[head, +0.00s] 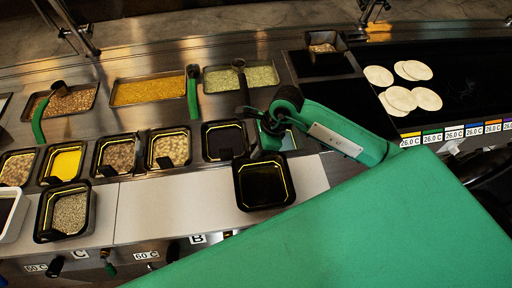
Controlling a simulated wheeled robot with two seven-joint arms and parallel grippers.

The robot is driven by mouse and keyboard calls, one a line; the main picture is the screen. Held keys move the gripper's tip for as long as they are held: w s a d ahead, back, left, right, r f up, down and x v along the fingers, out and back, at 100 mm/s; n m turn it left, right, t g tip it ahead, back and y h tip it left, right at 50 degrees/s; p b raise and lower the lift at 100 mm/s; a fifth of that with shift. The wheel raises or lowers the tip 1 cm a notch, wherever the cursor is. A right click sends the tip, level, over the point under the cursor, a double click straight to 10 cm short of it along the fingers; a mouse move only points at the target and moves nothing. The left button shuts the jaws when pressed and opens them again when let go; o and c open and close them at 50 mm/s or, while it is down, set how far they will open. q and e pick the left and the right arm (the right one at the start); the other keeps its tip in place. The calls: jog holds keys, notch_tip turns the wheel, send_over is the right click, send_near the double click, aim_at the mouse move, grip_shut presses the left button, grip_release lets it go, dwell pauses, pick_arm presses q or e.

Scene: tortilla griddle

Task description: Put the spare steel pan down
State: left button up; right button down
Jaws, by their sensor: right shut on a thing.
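The spare pan (263,188) looks like an empty, dark, square pan with a thin yellow line around its rim. It is over the front edge of the pale board, in the middle of the picture. My right gripper (259,152) comes in from the right and is shut on the pan's far rim. The fingertips are small and partly hidden by the wrist. I cannot tell whether the pan's underside touches the board. My left gripper is not in view.
The pale board (165,208) is bare left of the pan. Behind it runs a row of black-rimmed pans, including an empty dark one (222,141). A filled pan (67,211) stands at left. Tortillas (401,98) lie on the black griddle (463,68).

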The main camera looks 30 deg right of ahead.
jog(key=shift+f, duration=0.5)
jog(key=shift+f, duration=0.2)
jog(key=c, duration=1.4)
grip_release()
jog(key=shift+c, duration=0.2)
jog(key=shift+r, duration=0.1)
